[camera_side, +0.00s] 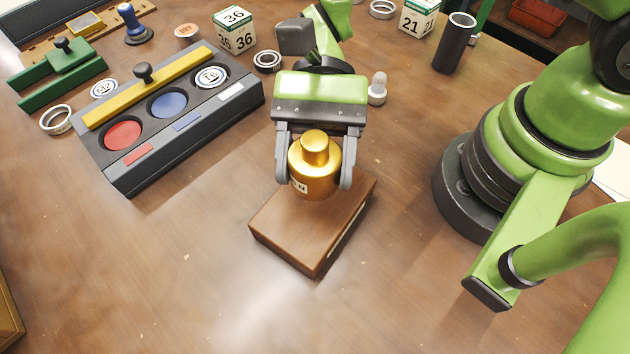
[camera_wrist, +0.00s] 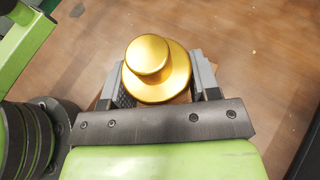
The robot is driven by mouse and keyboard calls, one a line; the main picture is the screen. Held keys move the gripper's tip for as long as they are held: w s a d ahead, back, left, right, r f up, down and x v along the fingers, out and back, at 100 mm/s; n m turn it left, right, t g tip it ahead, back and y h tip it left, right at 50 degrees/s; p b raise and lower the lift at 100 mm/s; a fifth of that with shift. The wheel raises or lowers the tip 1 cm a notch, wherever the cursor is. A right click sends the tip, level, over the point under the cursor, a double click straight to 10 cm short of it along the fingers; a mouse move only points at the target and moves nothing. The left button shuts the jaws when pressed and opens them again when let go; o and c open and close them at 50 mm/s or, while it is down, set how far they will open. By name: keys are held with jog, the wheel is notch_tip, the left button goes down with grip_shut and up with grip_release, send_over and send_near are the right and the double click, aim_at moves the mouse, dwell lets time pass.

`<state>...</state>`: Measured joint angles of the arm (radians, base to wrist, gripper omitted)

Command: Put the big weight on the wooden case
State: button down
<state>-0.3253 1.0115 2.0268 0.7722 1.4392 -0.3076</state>
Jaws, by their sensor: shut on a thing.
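The big brass weight (camera_side: 314,168) is upright between the fingers of my gripper (camera_side: 316,170), which is shut on it. The wooden case (camera_side: 307,235) is a brown block on the table, directly below and slightly in front of the weight in the side view. I cannot tell whether the weight's base touches the case top or hovers just above it. In the wrist view the weight (camera_wrist: 156,69) sits between both fingers (camera_wrist: 160,88) and hides nearly all of the case.
A grey tray (camera_side: 190,131) with red and blue round recesses and a yellow bar stands to the left. Rings, numbered cubes (camera_side: 235,30), a small pale piece (camera_side: 377,90) and a dark cylinder (camera_side: 454,43) stand behind. The front table is clear.

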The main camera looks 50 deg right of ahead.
aim_at(315, 188)
jog(key=shift+f, duration=2.45)
jog(key=shift+f, duration=0.15)
jog(key=shift+c, duration=1.8)
grip_release()
